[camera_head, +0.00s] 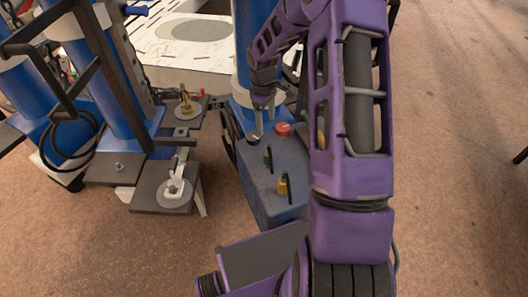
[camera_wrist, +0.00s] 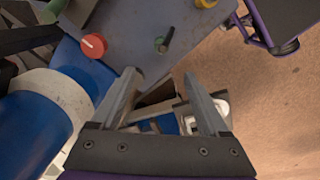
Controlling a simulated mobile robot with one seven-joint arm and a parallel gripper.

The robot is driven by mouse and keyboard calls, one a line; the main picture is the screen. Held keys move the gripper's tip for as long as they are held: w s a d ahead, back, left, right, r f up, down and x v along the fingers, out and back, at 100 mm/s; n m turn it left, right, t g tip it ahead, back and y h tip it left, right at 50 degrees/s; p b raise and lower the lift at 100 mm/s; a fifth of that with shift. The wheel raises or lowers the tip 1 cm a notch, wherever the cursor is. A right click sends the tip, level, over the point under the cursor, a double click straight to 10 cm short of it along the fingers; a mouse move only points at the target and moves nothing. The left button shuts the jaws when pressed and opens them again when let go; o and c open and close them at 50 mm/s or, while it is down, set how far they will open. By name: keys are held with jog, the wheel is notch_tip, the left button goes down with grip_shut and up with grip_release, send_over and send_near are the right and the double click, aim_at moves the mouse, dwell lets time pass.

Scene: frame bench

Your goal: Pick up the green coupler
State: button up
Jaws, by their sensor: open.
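A blue column (camera_head: 243,60) rises close behind my gripper. Left of the box are grey plates with a white fitting (camera_head: 174,187) and a brass-coloured fitting (camera_head: 185,103). Blue posts and dark frames crowd the left. Brown floor (camera_head: 460,180) is clear on the right.

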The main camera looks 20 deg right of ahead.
aim_at(268, 158)
jog(key=shift+n+y, duration=0.3)
jog(key=shift+n, duration=0.1)
jog(key=f, duration=0.6)
jog(key=f+b, duration=0.1)
jog(key=f, duration=0.6)
jog(key=shift+s+a+f, duration=0.1)
jog(key=shift+s+f, duration=0.1)
jog(key=shift+f, duration=0.05)
jog(key=shift+d+f, duration=0.2)
jog(key=shift+f, duration=1.15)
jog(key=shift+d+f, duration=0.2)
jog(key=shift+f, duration=1.15)
grip_shut()
